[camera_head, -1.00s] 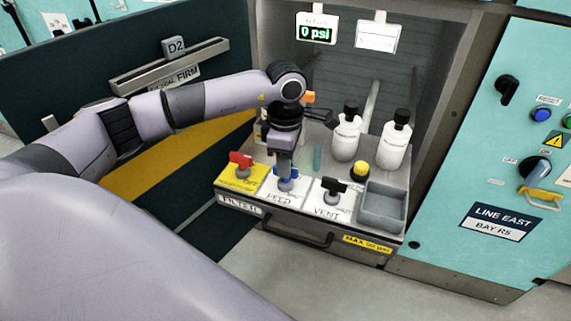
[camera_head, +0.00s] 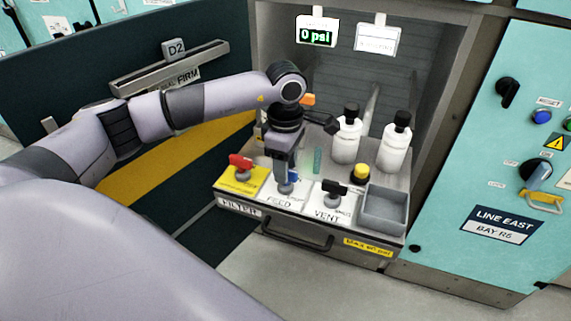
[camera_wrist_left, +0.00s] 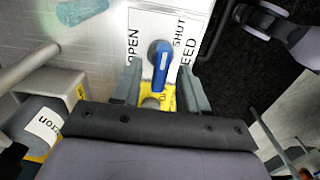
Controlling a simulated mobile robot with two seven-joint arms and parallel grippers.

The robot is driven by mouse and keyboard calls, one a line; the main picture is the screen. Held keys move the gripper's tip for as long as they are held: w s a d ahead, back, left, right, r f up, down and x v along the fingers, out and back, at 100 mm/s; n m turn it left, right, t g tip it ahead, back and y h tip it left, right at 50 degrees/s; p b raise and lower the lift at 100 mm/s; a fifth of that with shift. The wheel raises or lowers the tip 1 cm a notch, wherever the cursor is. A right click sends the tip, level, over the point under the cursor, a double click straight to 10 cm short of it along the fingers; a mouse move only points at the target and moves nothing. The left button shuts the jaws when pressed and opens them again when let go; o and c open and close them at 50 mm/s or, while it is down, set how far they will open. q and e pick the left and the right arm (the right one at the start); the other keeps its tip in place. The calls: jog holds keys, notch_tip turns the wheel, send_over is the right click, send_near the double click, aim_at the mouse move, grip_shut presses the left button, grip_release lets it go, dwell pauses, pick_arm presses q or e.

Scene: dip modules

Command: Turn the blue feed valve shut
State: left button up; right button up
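The blue feed valve handle (camera_wrist_left: 161,65) lies between OPEN and SHUT on its white plate (camera_wrist_left: 138,20) in the wrist view, pointing down the picture. My left gripper (camera_wrist_left: 162,88) is open, with one finger on each side of the handle's lower end; I see gaps beside the handle. In the head view my left gripper (camera_head: 284,186) points down over the feed plate, and only a bit of the blue handle (camera_head: 294,178) shows behind it. My right gripper is not in view.
A red-handled filter valve (camera_head: 240,161) stands left, a black-handled vent valve (camera_head: 334,188) right. A grey tray (camera_head: 383,215), a yellow-topped button (camera_head: 360,172), a teal tube (camera_head: 317,159) and two white bottles (camera_head: 347,138) stand nearby.

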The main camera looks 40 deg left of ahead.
pick_arm(q)
notch_tip(320, 180, up, 7)
jog(key=shift+r, duration=0.1)
dwell(0.6)
dwell(0.3)
